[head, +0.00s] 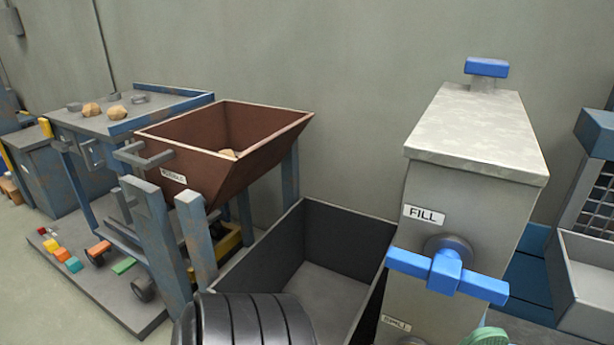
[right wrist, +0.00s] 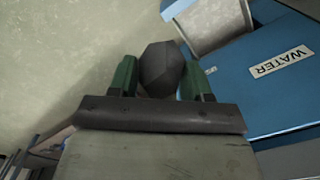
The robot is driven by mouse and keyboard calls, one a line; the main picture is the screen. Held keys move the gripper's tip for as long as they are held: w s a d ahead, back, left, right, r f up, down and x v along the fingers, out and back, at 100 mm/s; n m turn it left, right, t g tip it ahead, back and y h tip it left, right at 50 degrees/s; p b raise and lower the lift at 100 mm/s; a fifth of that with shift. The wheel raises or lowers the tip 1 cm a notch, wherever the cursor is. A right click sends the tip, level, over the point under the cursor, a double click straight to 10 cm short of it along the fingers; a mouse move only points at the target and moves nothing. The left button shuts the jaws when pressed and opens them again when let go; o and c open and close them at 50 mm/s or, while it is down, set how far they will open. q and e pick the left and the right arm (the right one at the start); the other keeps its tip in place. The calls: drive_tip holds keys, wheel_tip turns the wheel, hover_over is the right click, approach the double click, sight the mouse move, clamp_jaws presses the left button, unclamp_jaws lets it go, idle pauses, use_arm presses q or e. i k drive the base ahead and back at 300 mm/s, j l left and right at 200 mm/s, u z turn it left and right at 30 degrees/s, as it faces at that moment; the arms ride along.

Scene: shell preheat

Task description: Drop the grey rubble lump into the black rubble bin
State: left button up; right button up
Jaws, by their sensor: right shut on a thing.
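The grey rubble lump (right wrist: 160,70) is a dark, faceted stone in the right wrist view. My right gripper (right wrist: 158,80) has its two green fingers on either side of the lump and is shut on it. What lies beneath the lump does not show. A black open-topped bin (head: 345,235) stands low in the middle of the head view, and the part of its floor I see is bare. A black ribbed shape in front hides its near part. I cannot make out the lump in the head view. My left gripper is not in view.
A brown hopper (head: 240,170) on blue legs stands left of the bin, with a tan lump inside. A grey cabinet (head: 470,150) marked FILL, with a blue handle (head: 447,272), stands close on the right. A blue WATER container (right wrist: 260,75) is beside my right gripper.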

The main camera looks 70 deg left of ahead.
sight(324, 304)
drive_tip(key=k+u, duration=0.25)
drive_tip(key=u, duration=0.15)
drive_tip(key=k+j+u, duration=0.15)
drive_tip(key=k+u, duration=0.2)
drive_tip(key=l+u, duration=0.25)
drive_tip(key=u, duration=0.15)
drive_tip(key=i+l+u, duration=0.1)
drive_tip(key=l+u, duration=0.15)
drive_tip(key=u, duration=0.2)
drive_tip(key=l+u, duration=0.2)
drive_tip(key=u, duration=0.2)
drive_tip(key=k+l+u, duration=0.1)
drive_tip(key=l+u, duration=0.15)
drive_tip(key=u, duration=0.2)
drive_tip(key=k+l, duration=0.1)
drive_tip(key=l, duration=0.35)
drive_tip(key=k, duration=0.05)
